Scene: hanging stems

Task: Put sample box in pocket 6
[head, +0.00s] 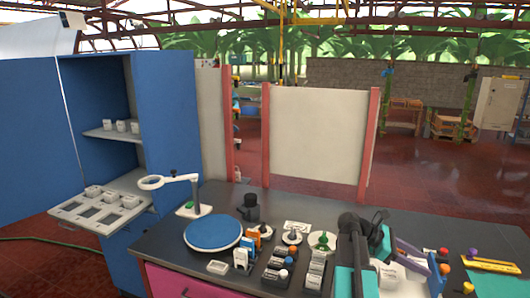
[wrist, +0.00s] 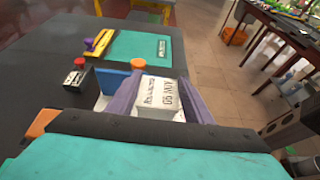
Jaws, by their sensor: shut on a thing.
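A white sample box (wrist: 160,98) with a printed label, partly readable as "GB NOV", sits between the purple-grey fingers of my gripper (wrist: 155,88) in the wrist view. My gripper is shut on it. In the head view my gripper (head: 402,262) is over the right part of the dark bench, and the white box (head: 388,276) shows beside its finger. A pale pull-out tray (head: 72,213) with several pockets juts from the blue cabinet at the far left, well away from my gripper. Some pockets hold white boxes and others look empty. Pocket numbers are too small to read.
A magnifier on a stand (head: 182,180), a blue round plate (head: 212,233), a black pot (head: 249,208) and several small items stand on the bench between gripper and tray. White cups stand on the cabinet shelf (head: 108,134). A teal mat (wrist: 140,48) lies beyond my gripper.

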